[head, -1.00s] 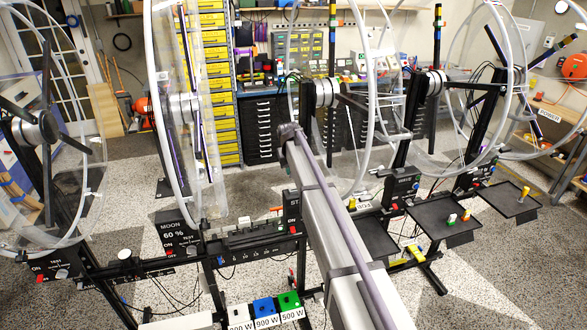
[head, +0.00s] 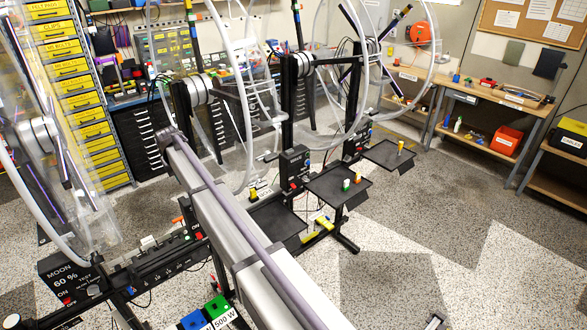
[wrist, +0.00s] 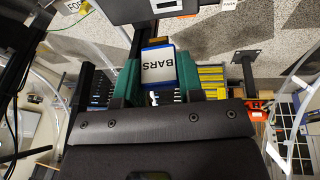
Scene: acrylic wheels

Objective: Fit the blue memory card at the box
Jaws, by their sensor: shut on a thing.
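The blue memory card (wrist: 158,67) has a white label reading BARS, which appears upside down in the wrist view. A brownish edge shows at its upper end. My gripper (wrist: 158,76) is shut on the card, with one green finger on each side of it. The gripper and card do not show clearly in the head view. I cannot tell which thing is the box. A dark, flat-sided object (wrist: 135,8) lies at the top of the wrist view, beyond the card and apart from it.
Clear wheels stand on black frames at left and centre in the head view. Black trays (head: 338,186) with small coloured pegs sit beside them. Blue (head: 193,321) and green (head: 215,307) blocks lie at the bottom. A workbench (head: 490,95) stands at right; the speckled floor before it is open.

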